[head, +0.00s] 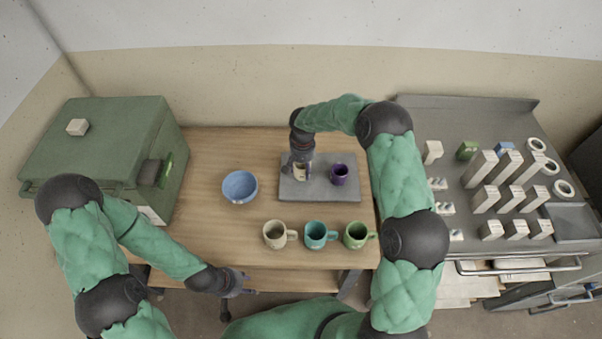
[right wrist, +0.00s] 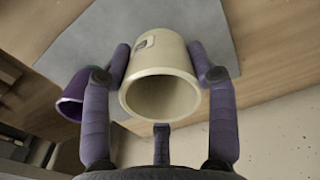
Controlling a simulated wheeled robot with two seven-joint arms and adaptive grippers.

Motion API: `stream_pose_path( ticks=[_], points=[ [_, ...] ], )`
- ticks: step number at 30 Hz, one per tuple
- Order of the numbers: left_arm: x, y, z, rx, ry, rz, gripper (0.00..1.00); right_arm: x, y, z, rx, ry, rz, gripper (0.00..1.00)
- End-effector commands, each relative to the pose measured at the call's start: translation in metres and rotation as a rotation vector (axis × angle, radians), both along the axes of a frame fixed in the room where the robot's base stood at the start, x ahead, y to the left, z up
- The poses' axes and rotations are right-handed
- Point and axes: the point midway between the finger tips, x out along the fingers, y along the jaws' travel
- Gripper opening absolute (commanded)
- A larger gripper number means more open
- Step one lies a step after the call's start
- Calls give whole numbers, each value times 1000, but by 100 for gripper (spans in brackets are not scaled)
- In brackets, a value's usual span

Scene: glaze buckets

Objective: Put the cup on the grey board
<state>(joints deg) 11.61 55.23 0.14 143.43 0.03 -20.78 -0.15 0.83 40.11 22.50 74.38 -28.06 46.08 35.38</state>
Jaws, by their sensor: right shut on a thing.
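My right gripper (head: 300,167) is shut on a cream cup (right wrist: 160,75), one finger on either side of it in the right wrist view. The cup's open mouth faces the wrist camera. In the head view the cup (head: 300,174) is partly hidden by the gripper, over the left part of the grey board (head: 320,191). The board also shows behind the cup in the right wrist view (right wrist: 85,45). I cannot tell whether the cup touches the board. My left gripper (head: 240,283) is at the table's front edge, away from the cups; its finger opening is unclear.
A purple cup (head: 338,176) stands on the board's right part. A beige mug (head: 274,235), a teal mug (head: 315,235) and a green mug (head: 355,236) stand in front. A blue bowl (head: 240,187) is left of the board. A green box-shaped unit (head: 100,140) stands far left.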

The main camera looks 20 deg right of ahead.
Motion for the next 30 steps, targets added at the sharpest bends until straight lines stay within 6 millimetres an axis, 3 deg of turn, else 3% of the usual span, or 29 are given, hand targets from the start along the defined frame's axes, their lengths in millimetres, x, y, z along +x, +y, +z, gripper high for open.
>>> stream_pose_path(
  ticks=[9, 22, 23, 24, 25, 30],
  points=[
    [0, 0, -7, 0, 0, 0, 40, 3, 4, -34, 0, 0, 0, 19],
    [0, 0, -11, 0, 0, 0, 40, 4, 3, -40, 0, -1, 0, 19],
    [0, 0, -10, 0, 0, 0, 40, 3, 3, -39, 0, 0, 0, 67],
    [0, 0, -9, 0, 0, 0, 40, 3, 3, -39, 0, 0, 0, 78],
    [0, 0, -9, 0, 0, 0, 40, 3, 4, -39, 0, 0, 0, 82],
    [0, 0, -9, 0, 0, 0, 40, 3, 3, -39, 0, 0, 0, 82]
  ],
)
